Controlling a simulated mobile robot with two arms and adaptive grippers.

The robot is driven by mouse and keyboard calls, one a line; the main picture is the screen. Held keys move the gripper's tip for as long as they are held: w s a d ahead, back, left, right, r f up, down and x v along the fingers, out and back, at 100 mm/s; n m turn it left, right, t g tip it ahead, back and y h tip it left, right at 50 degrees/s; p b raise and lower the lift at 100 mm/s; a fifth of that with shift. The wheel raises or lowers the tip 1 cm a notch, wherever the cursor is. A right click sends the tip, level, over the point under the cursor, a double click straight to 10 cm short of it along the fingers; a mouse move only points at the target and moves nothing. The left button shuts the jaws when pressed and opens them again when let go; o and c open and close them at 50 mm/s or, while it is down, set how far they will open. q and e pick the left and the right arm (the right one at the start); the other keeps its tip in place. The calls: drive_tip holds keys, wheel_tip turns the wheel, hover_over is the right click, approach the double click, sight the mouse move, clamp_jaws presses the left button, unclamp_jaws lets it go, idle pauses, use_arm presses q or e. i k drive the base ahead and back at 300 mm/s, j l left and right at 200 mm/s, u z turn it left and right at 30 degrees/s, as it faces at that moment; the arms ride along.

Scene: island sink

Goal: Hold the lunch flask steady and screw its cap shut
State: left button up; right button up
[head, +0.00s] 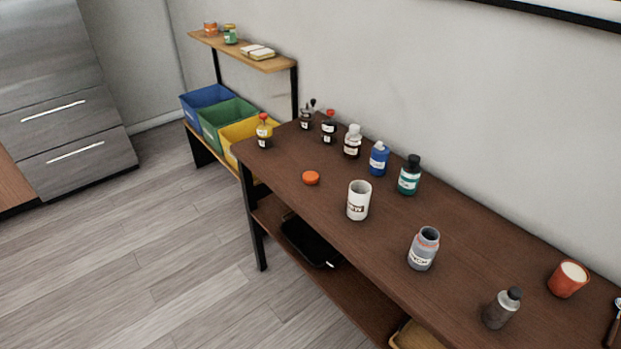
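An orange-red cap (311,178) lies on the brown table. To its right stands an upright white container (358,203) with an open top and a label. I cannot tell for sure which of these two is the lunch flask. The cap is apart from both. Neither of my grippers is in view.
Several capped bottles, including a blue one (378,159) and a green one (409,175), stand along the table's back. A dark bottle (501,309) and an orange cup (568,279) are at right. Bare tabletop surrounds the cap.

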sight(425, 246)
drive_tip(key=z, duration=0.25)
drive_tip(key=i+j+z, duration=0.25)
drive_tip(key=j+z, duration=0.3)
drive_tip(key=j, duration=0.15)
drive_tip(key=i+j+z, duration=0.1)
drive_tip(key=j+z, duration=0.15)
drive_tip(key=j, duration=0.15)
drive_tip(key=i+j, duration=0.1)
drive_tip(key=j, duration=0.55)
drive_tip(key=i+j+z, duration=0.1)
drive_tip(key=j, duration=0.55)
drive_tip(key=i+j, duration=0.1)
drive_tip(key=j, duration=0.5)
